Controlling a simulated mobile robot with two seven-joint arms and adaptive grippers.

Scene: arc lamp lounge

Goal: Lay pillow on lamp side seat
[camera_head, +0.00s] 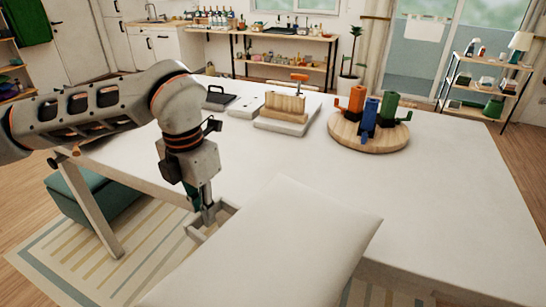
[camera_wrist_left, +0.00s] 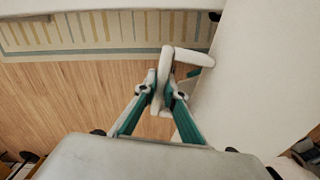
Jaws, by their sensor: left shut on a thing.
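The pillow (camera_head: 285,235) is a large pale cushion, tilted, in the front middle of the head view. It overlaps the near edge of the table. A light angular loop handle (camera_head: 228,212) sits at its left edge and seems joined to it. My left gripper (camera_head: 207,217) points down and is shut on this handle. In the left wrist view, the teal fingertips (camera_wrist_left: 162,93) close around the pale handle (camera_wrist_left: 184,55), beside a white surface at the right. My right gripper is out of both views. I cannot pick out a lamp side seat.
The white table (camera_head: 440,190) carries a round wooden board (camera_head: 370,141) with coloured pieces, a block tray (camera_head: 283,122) and a dark flat item (camera_head: 217,97). A teal ottoman (camera_head: 98,199) stands at the left by a striped rug (camera_head: 75,262). The table's right part is clear.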

